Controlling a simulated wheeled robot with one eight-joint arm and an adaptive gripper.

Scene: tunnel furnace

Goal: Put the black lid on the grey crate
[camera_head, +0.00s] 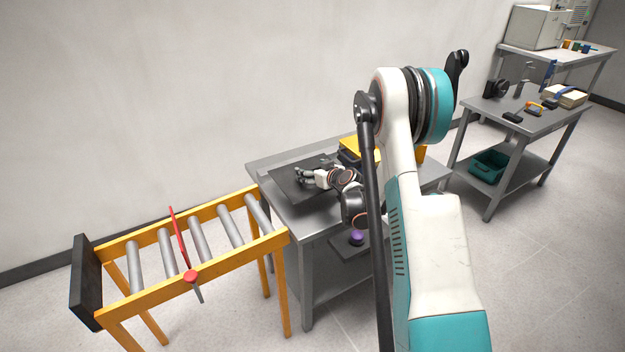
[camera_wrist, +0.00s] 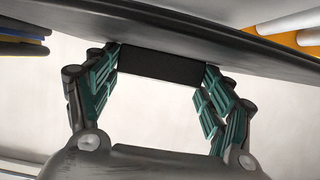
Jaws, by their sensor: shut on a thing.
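The black lid (camera_head: 287,184) is a flat dark plate over the grey table in the head view. In the wrist view the lid (camera_wrist: 200,28) spans the top of the picture, with a black block-shaped handle (camera_wrist: 160,66) on it. My gripper (camera_head: 303,174) is at the lid's middle. In the wrist view both fingers of my gripper (camera_wrist: 162,72) press on the two ends of the handle. I cannot make out the grey crate for certain, nor whether the lid touches something beneath it.
The grey table (camera_head: 258,171) stands against the wall. A yellow roller conveyor (camera_head: 215,268) with a red bar (camera_head: 180,238) adjoins its left. A yellow object (camera_head: 352,150) is partly hidden behind my arm. Another table (camera_head: 540,118) with tools stands at the right.

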